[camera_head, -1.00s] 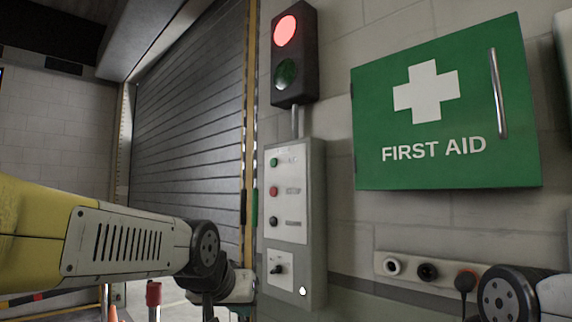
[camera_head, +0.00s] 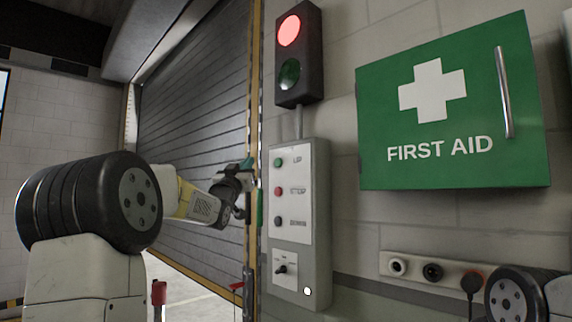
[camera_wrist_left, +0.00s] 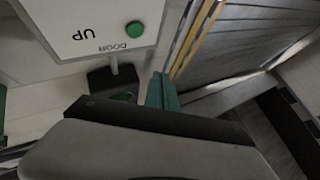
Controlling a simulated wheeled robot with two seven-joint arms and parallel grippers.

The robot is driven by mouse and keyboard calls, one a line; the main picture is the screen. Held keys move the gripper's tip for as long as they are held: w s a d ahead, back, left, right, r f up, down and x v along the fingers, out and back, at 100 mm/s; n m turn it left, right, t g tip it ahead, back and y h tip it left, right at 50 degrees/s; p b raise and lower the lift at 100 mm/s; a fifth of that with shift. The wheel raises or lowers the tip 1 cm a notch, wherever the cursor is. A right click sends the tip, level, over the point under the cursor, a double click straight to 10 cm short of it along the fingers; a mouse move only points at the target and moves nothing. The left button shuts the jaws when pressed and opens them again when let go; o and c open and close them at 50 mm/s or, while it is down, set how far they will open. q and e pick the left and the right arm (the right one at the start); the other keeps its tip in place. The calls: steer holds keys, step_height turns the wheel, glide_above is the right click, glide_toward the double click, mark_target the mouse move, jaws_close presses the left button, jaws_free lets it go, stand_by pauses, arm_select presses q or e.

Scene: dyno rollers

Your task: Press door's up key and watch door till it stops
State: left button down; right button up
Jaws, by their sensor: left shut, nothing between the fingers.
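The door's up key is a green button (camera_head: 278,162) at the top of the grey control box (camera_head: 318,240), above a red stop key (camera_head: 278,191) and a dark down key (camera_head: 278,220). The green button also shows in the left wrist view (camera_wrist_left: 135,29), beside upside-down "UP" and "DOOR" lettering. My left gripper (camera_head: 248,163) is shut and empty, left of the green button and apart from it in the picture. Its teal fingers (camera_wrist_left: 162,92) show in the wrist view. The grey slatted door (camera_head: 190,130) covers most of its opening. My right gripper is out of view.
A signal lamp (camera_head: 299,55) above the box is lit red; its green lamp is dark. A green first aid cabinet (camera_head: 450,105) and a socket strip (camera_head: 415,268) are on the wall at right. A red-topped post (camera_head: 158,292) stands below my left arm.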

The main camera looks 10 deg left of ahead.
mark_target(278, 162)
arm_select(q)
steer(key=shift+a+r+t, duration=0.2)
steer(key=shift+r+t, duration=0.1)
steer(key=shift+r, duration=0.1)
steer(key=shift+w+d, duration=0.1)
steer(key=w+d, duration=0.5)
steer(key=w, duration=0.1)
steer(key=shift+w+d, duration=0.15)
steer(key=shift+w, duration=0.25)
stand_by(1.9)
steer(key=shift+w+d, duration=0.25)
steer(key=shift+w, duration=0.05)
steer(key=shift+w+d, duration=0.2)
steer(key=shift+w, duration=0.15)
stand_by(0.6)
stand_by(0.4)
steer(key=shift+s+a, duration=0.45)
steer(key=shift+s, duration=0.2)
